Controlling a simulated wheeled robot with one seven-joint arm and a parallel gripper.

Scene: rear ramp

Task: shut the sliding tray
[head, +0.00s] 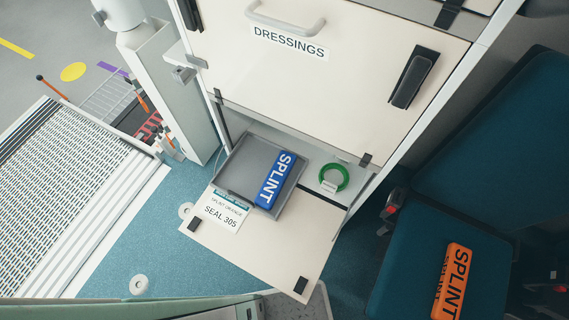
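The grey sliding tray (244,163) sticks out of the low opening of a cream cabinet, below the panel marked DRESSINGS (290,42). Its front part rests over or just above the folded-down cream flap (262,245). A blue pack marked SPLINT (275,180) lies in the tray along its right side. A white tag marked SEAL 305 (224,211) lies at the tray's front left corner, over the flap. My gripper is not in view.
A green ring (334,179) with a white tag sits right of the tray in the opening. An orange SPLINT pack (453,281) lies on the dark teal seat (420,250) at right. A ramp (60,190) lies at left. Blue floor (150,235) left of the flap is mostly clear.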

